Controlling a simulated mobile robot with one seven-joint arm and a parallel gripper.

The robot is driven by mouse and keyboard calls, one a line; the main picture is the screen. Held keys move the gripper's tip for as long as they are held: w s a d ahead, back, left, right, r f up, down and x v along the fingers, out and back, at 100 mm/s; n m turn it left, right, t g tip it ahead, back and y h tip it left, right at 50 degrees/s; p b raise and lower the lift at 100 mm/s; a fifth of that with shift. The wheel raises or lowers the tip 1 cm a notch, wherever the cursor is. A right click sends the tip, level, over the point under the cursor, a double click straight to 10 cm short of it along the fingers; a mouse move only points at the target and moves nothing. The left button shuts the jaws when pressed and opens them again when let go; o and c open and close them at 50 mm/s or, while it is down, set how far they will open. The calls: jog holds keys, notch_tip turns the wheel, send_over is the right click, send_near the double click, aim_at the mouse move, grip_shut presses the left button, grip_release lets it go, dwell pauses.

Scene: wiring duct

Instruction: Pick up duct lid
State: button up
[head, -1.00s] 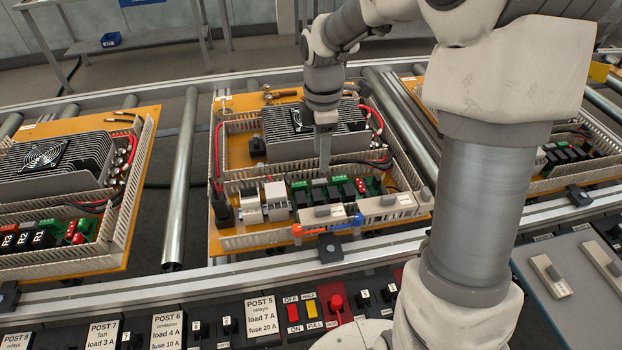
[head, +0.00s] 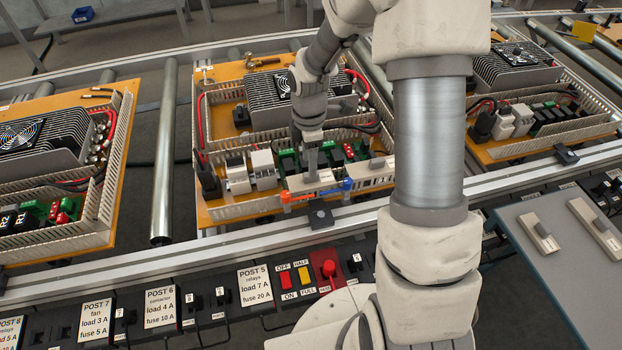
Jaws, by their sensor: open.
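A pale duct lid (head: 298,184) with a grey knob lies along the front wiring duct of the middle orange panel. A second pale lid section (head: 372,177), also with a grey knob, lies to its right along the same duct. My gripper (head: 312,174) is open and points down at the left lid's knob. Its fingers hide much of the knob, and I cannot tell whether they touch it. My arm covers the panel's right end.
Relays and a finned heatsink (head: 262,100) crowd the panel behind the duct. Orange and blue pieces (head: 347,185) sit at the duct's front. Two lid-like bars with knobs (head: 540,235) lie on the grey table (head: 560,275) at right, which has free room.

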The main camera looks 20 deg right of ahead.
notch_tip(320, 180, down, 4)
jog(key=shift+s+d+r, duration=0.1)
jog(key=shift+s+d, duration=0.05)
grip_shut()
